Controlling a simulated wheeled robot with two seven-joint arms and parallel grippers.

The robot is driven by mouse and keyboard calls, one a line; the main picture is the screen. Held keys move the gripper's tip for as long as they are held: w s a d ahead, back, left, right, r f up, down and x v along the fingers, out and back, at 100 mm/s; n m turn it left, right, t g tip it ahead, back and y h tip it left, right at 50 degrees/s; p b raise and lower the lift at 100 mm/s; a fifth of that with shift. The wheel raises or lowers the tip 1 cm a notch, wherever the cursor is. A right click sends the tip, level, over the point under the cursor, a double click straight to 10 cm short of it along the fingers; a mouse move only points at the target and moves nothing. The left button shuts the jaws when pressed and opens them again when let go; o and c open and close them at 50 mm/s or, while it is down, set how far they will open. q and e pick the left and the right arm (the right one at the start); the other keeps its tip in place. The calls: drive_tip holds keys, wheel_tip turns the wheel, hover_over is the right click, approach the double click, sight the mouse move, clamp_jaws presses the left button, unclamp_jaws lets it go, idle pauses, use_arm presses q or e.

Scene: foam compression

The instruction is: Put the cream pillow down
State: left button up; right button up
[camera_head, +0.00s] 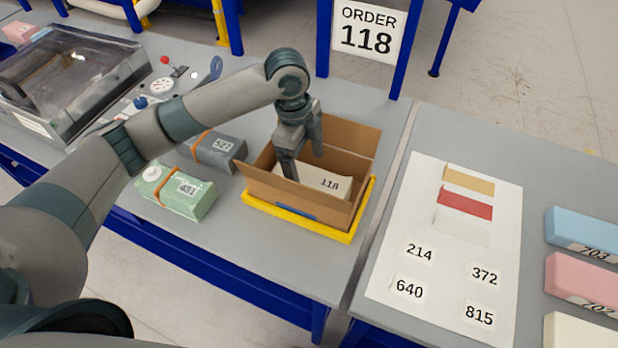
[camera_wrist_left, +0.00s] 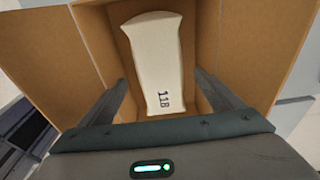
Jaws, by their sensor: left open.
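The cream pillow (camera_head: 318,181), marked 118, lies inside an open cardboard box (camera_head: 311,206). In the left wrist view the cream pillow (camera_wrist_left: 157,62) lies lengthwise between the box walls, with the number near its closer end. My left gripper (camera_head: 303,165) points down into the box, over the pillow. In the left wrist view the two fingers of my left gripper (camera_wrist_left: 160,98) are spread wide, one on each side of the pillow's near end, with visible gaps to it. My right gripper is in neither view.
The box stands on a yellow-rimmed base (camera_head: 296,224). Left of it lie a banded green block (camera_head: 168,190) and a banded grey block (camera_head: 227,150). A clear-lidded machine (camera_head: 75,75) stands far left. The right table holds a sheet (camera_head: 400,235) and several foam blocks (camera_head: 580,235).

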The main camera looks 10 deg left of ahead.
sight(303, 175)
use_arm(q)
drive_tip(key=r, duration=0.1)
drive_tip(key=r+b, duration=0.1)
drive_tip(key=r, duration=0.3)
drive_tip(key=shift+w+a+r, duration=0.15)
drive_tip(key=shift+a, duration=0.2)
drive_tip(key=shift+a+r+b, duration=0.1)
drive_tip(key=shift+r+b, duration=0.2)
drive_tip(key=shift+r, duration=0.4)
